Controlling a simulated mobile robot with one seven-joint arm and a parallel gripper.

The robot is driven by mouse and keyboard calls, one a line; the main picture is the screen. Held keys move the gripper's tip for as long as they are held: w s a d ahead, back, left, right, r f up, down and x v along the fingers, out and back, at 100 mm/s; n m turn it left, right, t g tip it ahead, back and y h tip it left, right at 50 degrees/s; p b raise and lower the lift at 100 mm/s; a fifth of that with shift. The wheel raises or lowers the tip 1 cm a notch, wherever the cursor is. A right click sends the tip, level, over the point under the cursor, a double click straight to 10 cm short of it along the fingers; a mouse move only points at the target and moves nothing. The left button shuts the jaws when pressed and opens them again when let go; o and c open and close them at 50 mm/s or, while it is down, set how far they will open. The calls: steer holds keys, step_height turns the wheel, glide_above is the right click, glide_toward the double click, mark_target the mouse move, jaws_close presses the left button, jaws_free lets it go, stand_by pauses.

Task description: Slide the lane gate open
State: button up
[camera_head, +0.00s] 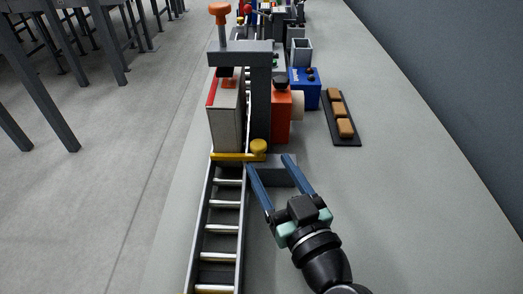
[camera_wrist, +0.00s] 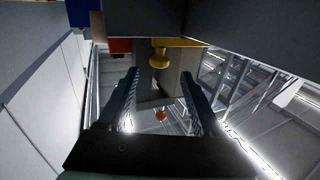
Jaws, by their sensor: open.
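The lane gate is a yellow bar (camera_head: 228,157) lying across the roller lane (camera_head: 222,230), with a round yellow knob (camera_head: 259,146) at its right end. The knob (camera_wrist: 160,58) and bar (camera_wrist: 182,43) also show in the wrist view. My gripper (camera_head: 269,162) is open and empty, just right of the lane. Its two blue fingers spread around a grey block (camera_head: 272,175) beside the gate, as seen from the head. In the wrist view my gripper (camera_wrist: 158,76) has the knob ahead, between and beyond its fingertips. No contact with the knob shows.
A grey box with a red edge (camera_head: 224,118) stands in the lane behind the gate. A dark grey post (camera_head: 260,100) and an orange block (camera_head: 281,115) stand just behind the knob. A blue box (camera_head: 305,92) and a dark tray (camera_head: 349,136) lie farther right. The bench's right side is clear.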

mark_target(262, 151)
steer(key=shift+p+x, duration=0.3)
steer(key=shift+x, duration=2.5)
steer(key=shift+d, duration=0.1)
jaws_close()
steer(key=shift+d, duration=0.1)
